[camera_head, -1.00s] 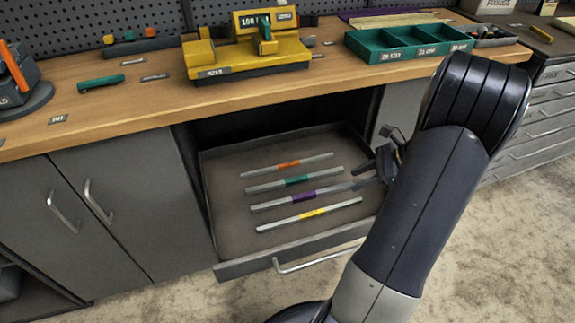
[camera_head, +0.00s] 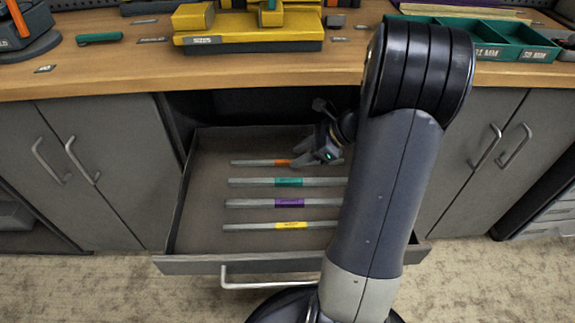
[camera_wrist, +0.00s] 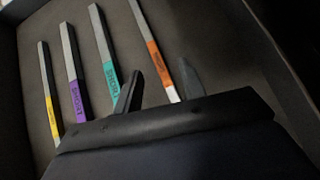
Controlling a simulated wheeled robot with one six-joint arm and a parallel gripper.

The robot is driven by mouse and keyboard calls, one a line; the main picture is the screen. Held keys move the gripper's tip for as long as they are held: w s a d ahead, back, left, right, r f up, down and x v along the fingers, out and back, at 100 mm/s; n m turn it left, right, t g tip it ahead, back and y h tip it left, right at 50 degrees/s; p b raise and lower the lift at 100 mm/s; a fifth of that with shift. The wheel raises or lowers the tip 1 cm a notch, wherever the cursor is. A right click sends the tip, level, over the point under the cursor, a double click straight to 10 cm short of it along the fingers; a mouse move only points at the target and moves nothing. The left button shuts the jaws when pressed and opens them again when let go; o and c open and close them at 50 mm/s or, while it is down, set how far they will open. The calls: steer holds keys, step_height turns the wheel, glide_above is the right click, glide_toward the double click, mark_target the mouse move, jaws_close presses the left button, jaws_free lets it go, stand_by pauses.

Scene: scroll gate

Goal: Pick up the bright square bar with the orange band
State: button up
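The bright square bar with the orange band (camera_head: 256,163) lies in the open drawer (camera_head: 200,215), the farthest back in a row of bars. Its right part is hidden by my gripper (camera_head: 302,156). In the wrist view the orange-banded bar (camera_wrist: 150,40) runs between the two fingers of my gripper (camera_wrist: 160,88), closer to the right finger. The fingers are apart with a gap on the bar's left side. I cannot tell how far the fingertips are above the drawer floor.
Bars with a teal band (camera_head: 250,183), a purple band (camera_head: 250,204) and a yellow band (camera_head: 255,226) lie in front, roughly parallel. The wooden worktop (camera_head: 120,70) overhangs the drawer's back. The drawer's left floor is bare. My arm covers the drawer's right side.

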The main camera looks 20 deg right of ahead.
steer(key=shift+x, duration=1.1)
